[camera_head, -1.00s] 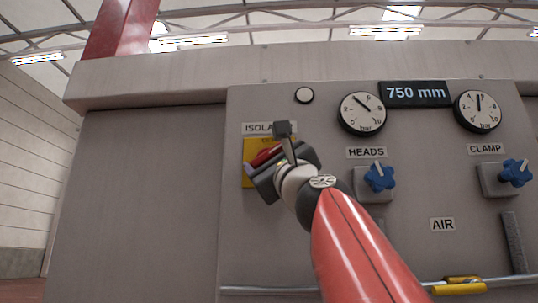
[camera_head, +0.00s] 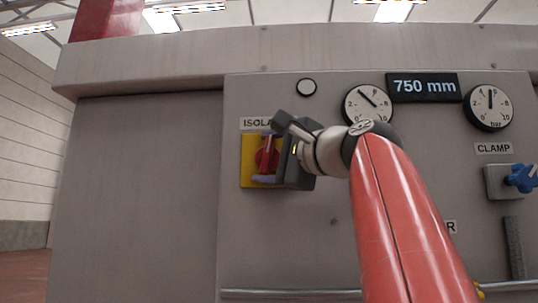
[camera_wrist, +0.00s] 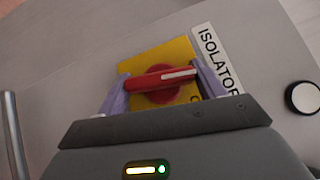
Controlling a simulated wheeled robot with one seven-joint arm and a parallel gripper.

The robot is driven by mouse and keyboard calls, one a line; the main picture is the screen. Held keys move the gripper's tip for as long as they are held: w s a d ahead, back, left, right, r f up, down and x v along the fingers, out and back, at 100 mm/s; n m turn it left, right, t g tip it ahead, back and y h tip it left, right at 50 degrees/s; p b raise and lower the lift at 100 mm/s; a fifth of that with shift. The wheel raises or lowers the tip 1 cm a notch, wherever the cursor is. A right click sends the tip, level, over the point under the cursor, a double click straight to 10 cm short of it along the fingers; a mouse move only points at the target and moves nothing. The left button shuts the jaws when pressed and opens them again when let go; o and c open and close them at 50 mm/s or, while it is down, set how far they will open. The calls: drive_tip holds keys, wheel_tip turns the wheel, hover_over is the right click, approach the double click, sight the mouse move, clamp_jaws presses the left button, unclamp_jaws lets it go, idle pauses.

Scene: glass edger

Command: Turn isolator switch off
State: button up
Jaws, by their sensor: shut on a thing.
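The isolator switch is a red rotary handle (camera_head: 267,155) on a yellow plate (camera_head: 247,180), under the ISOLATOR label (camera_head: 257,123). In the wrist view the red handle (camera_wrist: 160,77) lies across the yellow plate (camera_wrist: 150,55), between my gripper's two purplish fingers. My gripper (camera_head: 266,158) reaches the switch from the right and is shut on the handle, one finger at each end of it. In the head view the handle looks close to upright. My gripper's body hides part of the plate's right side.
A round white button (camera_head: 306,87) sits above the label. Pressure gauges (camera_head: 367,103) and a 750 mm display (camera_head: 424,86) are to the right. A blue CLAMP knob (camera_head: 521,178) stands out at far right. A horizontal pipe (camera_head: 290,294) runs along the bottom. The panel left of the switch is bare.

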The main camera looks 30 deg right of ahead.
drive_tip(key=shift+o, duration=0.3)
drive_tip(key=shift+a+r+n+h, duration=0.15)
drive_tip(key=shift+r+n+h, duration=0.15)
drive_tip(key=shift+r+n, duration=0.25)
drive_tip(key=shift+o, duration=0.5)
drive_tip(key=shift+a+r+g, duration=0.1)
drive_tip(key=shift+a+g, duration=0.15)
drive_tip(key=shift+g, duration=0.15)
drive_tip(key=shift+s+r, duration=0.1)
drive_tip(key=shift+s, duration=0.05)
drive_tip(key=o, duration=0.8)
drive_tip(key=shift+d+f, duration=0.1)
drive_tip(key=shift+f, duration=0.15)
drive_tip(key=s+d, duration=0.1)
drive_tip(key=s, duration=0.6)
drive_tip(key=shift+s+d+f, duration=0.2)
drive_tip(key=shift+s, duration=0.05)
drive_tip(key=shift+c, duration=0.2)
